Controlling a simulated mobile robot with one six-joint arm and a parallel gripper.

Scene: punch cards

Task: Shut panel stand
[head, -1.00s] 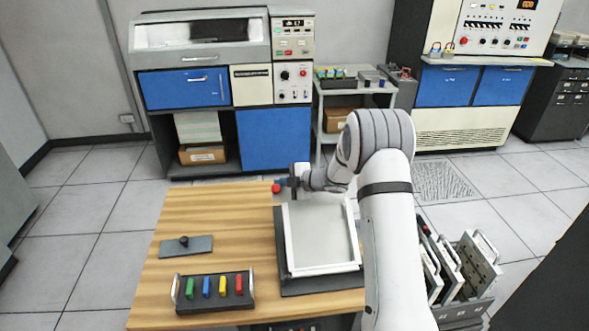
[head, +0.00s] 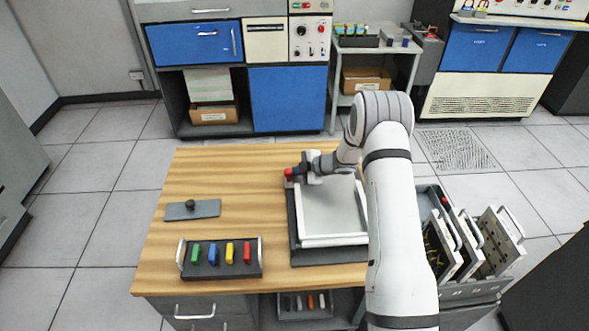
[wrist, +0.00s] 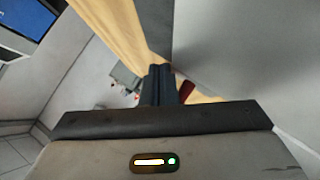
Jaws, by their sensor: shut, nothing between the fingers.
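The panel stand has a dark base (head: 322,257) on the right of the wooden table. A pale panel with a white frame (head: 334,240) sits over the base; whether it lies flat or slightly raised is hard to tell. My gripper (head: 298,172) is at the stand's far left corner, near the panel's far edge. Its dark fingers (wrist: 160,85) are shut with nothing held. A red part (head: 289,172) shows at the fingertips, and a red part (wrist: 187,91) shows beside them in the wrist view. My arm hides the stand's right side.
A rack of colored handles (head: 221,272) and a grey plate with a black knob (head: 192,210) are on the table's left. A bin of upright boards (head: 470,290) stands right of the table. The table's far left (head: 225,170) is clear.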

